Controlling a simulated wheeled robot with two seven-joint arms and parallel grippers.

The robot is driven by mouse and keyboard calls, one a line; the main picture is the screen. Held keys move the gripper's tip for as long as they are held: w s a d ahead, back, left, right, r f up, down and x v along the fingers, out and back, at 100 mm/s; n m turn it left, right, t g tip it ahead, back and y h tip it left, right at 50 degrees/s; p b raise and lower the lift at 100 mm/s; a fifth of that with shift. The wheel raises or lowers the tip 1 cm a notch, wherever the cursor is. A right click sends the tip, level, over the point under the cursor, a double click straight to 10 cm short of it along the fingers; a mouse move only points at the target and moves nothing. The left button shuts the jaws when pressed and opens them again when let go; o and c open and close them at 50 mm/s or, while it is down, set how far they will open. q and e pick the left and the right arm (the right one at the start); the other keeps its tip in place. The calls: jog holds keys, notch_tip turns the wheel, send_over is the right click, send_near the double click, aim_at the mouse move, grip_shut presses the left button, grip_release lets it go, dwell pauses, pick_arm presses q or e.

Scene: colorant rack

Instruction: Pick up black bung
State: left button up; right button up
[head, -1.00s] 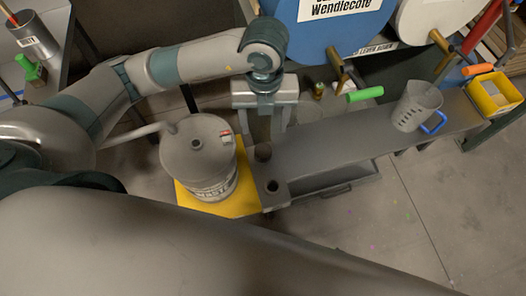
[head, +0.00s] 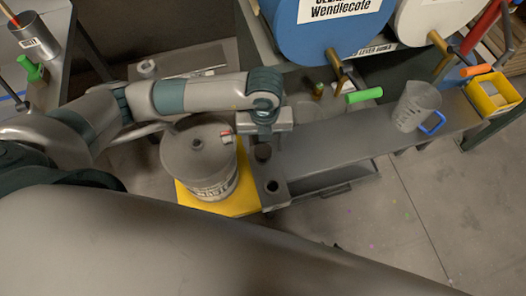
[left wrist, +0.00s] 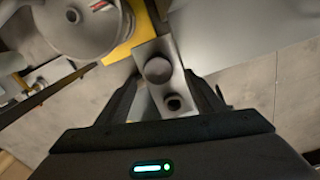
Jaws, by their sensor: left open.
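The black bung (head: 263,153) is a dark, round-topped knob on the grey metal strip beside the drum. In the left wrist view the bung (left wrist: 158,70) shows between my fingers, nearer their tips. My left gripper (head: 264,144) points down just above it, open and empty. Its two dark fingers also show in the left wrist view (left wrist: 162,80), one on each side of the strip. I cannot tell how much height separates the fingertips from the bung. My right gripper is in neither view.
A dark round socket (head: 272,186) sits on the strip in front of the bung. A grey waste drum (head: 198,165) on a yellow base (head: 235,205) stands close left. A grey bench (head: 350,137) with a measuring jug (head: 415,106) runs right. Blue drum (head: 320,35) behind.

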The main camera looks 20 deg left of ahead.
aim_at(263, 152)
pick_arm(q)
jog(key=shift+a+f+p, duration=0.1)
jog(key=shift+f+p, duration=0.45)
jog(key=shift+f, duration=2.05)
jog(key=c, duration=1.1)
